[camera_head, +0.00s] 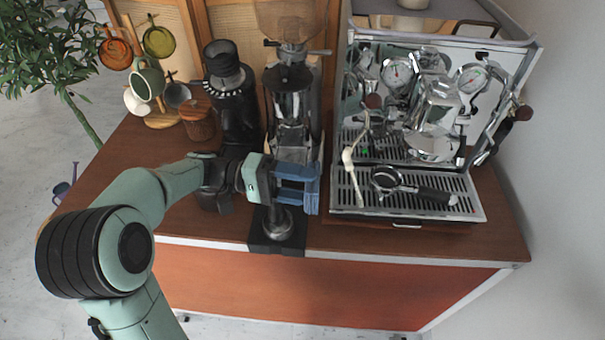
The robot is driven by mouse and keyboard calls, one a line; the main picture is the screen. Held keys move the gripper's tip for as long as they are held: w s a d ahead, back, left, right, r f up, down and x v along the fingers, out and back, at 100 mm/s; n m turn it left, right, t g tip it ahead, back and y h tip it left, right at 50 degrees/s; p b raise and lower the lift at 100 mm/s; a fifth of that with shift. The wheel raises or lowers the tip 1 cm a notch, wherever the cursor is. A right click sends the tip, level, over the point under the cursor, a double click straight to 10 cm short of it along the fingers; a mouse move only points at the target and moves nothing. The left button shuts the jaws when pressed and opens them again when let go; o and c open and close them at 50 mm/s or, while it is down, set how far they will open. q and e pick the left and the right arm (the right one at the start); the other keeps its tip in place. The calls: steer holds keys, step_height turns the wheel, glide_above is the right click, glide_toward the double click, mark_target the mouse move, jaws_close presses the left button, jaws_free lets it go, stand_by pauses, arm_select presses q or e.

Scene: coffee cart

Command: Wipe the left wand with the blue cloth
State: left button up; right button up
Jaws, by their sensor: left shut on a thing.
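My left gripper (266,180) reaches in from the left over the front of the cart and is shut on the blue cloth (298,187). The cloth is folded around or between the fingers and hides the fingertips. The left wand (349,165) is a thin, pale-tipped wand hanging at the left side of the espresso machine (430,130). The cloth is a short way to the left of the wand, with a visible gap in the picture. My right gripper is not in view.
A portafilter (410,187) lies on the machine's drip tray (450,207). A grinder (290,110) stands behind my gripper, and a tamper (279,223) on a dark mat is below it. A mug tree (161,119) and a woven canister (198,122) stand at the left.

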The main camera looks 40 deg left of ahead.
arm_select(q)
steer(key=shift+x, duration=1.25)
steer(key=x, duration=0.3)
steer(key=shift+w+d, duration=0.1)
steer(key=shift+w, duration=0.3)
steer(key=shift+d+r, duration=0.1)
steer(key=shift+w+r, duration=0.1)
